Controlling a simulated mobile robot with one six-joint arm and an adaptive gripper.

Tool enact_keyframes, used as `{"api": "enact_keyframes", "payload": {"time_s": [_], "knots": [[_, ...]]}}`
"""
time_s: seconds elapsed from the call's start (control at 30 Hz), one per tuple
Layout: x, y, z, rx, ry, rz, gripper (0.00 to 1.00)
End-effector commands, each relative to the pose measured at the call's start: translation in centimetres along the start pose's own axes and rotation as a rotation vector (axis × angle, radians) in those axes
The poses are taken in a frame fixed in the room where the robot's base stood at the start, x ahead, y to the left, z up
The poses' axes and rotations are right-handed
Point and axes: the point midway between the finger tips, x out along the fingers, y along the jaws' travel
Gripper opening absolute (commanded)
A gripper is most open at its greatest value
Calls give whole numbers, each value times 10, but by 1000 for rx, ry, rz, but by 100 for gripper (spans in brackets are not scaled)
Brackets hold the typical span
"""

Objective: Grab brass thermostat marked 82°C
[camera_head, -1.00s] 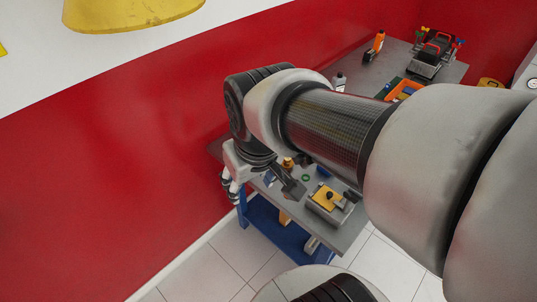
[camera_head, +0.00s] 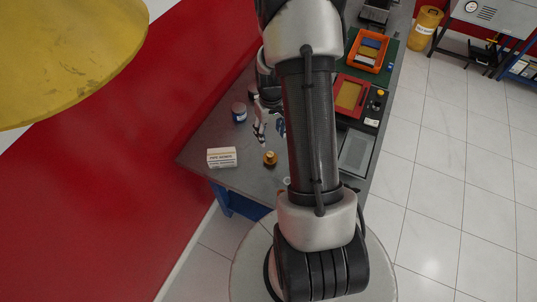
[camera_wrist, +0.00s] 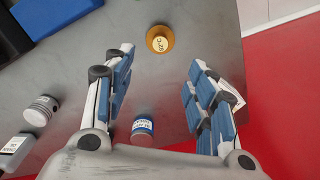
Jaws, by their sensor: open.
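The brass thermostat (camera_head: 270,158) stands on the grey table near its front edge, left of my arm in the head view. In the wrist view the thermostat (camera_wrist: 160,38) is a round brass piece with a yellowish top; its marking looks like 82°C but is small. My gripper (camera_wrist: 160,57) is open and empty, with its blue-padded fingers spread wide. The thermostat lies just beyond the fingertips, roughly centred between them and apart from both. In the head view my gripper (camera_head: 262,128) hangs behind the thermostat, partly hidden by my arm.
A blue-labelled can (camera_wrist: 142,130) stands between the finger bases in the wrist view. A white printed box (camera_head: 222,157) sits left of the thermostat. Red wall borders the table; trays (camera_head: 350,95) are at right.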

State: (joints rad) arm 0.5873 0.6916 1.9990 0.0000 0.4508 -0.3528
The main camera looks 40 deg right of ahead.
Motion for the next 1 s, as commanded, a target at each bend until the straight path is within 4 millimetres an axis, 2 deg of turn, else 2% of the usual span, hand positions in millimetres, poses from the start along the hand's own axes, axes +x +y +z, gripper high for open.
{"api": "enact_keyframes", "payload": {"time_s": [0.03, 0.3, 0.43, 0.67, 0.83, 1.0], "knots": [[15, -1, 1, 0, -4, -2, 51], [73, -1, 1, 0, -4, -1, 51], [90, -1, 0, 0, -1, -1, 51], [105, -1, 0, 0, -1, 0, 51], [133, -1, 2, 0, -4, -1, 51], [149, -1, 1, 0, 0, 0, 51]]}}
